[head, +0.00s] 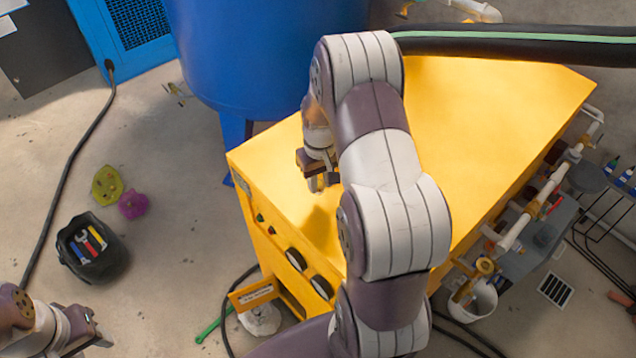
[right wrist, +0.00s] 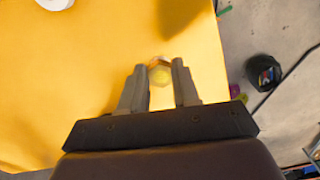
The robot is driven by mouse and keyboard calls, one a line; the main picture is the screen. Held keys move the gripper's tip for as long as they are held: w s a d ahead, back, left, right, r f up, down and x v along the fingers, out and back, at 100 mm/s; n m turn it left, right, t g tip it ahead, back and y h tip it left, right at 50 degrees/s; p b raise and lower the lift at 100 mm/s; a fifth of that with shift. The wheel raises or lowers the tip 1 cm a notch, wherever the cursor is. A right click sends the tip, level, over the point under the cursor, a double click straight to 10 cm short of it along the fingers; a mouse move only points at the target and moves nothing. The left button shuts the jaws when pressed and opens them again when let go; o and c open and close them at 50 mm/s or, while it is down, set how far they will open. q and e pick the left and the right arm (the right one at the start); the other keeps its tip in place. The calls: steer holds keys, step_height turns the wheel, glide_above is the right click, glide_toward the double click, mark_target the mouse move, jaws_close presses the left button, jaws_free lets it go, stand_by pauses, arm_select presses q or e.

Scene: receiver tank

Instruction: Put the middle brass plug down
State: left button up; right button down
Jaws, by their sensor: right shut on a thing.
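The brass plug (right wrist: 160,75) shows as a small yellow hexagonal piece between the fingertips in the right wrist view. My right gripper (right wrist: 159,84) is shut on it, with one finger on each side. In the head view my right gripper (head: 316,182) points down over the left part of the yellow cabinet top (head: 480,120). The plug is hard to make out there, and I cannot tell whether it touches the surface. My left gripper (head: 92,330) is at the lower left edge, away from the cabinet; its jaws are unclear.
A blue tank (head: 260,50) stands behind the cabinet. White pipes (head: 540,200) run along its right side. A black bin with tools (head: 92,248) and yellow and magenta pieces (head: 132,204) are on the floor at left. A black hose (head: 520,45) crosses the top right.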

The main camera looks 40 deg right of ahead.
mark_target(319, 185)
step_height(319, 185, down, 4)
steer(key=shift+w+r+p, duration=0.1)
steer(key=shift+r+p, duration=0.05)
steer(key=shift+p, duration=0.85)
steer(key=shift+a+f, duration=0.2)
steer(key=shift+f, duration=0.2)
steer(key=c, duration=0.8)
jaws_free()
steer(key=shift+d+f, duration=0.1)
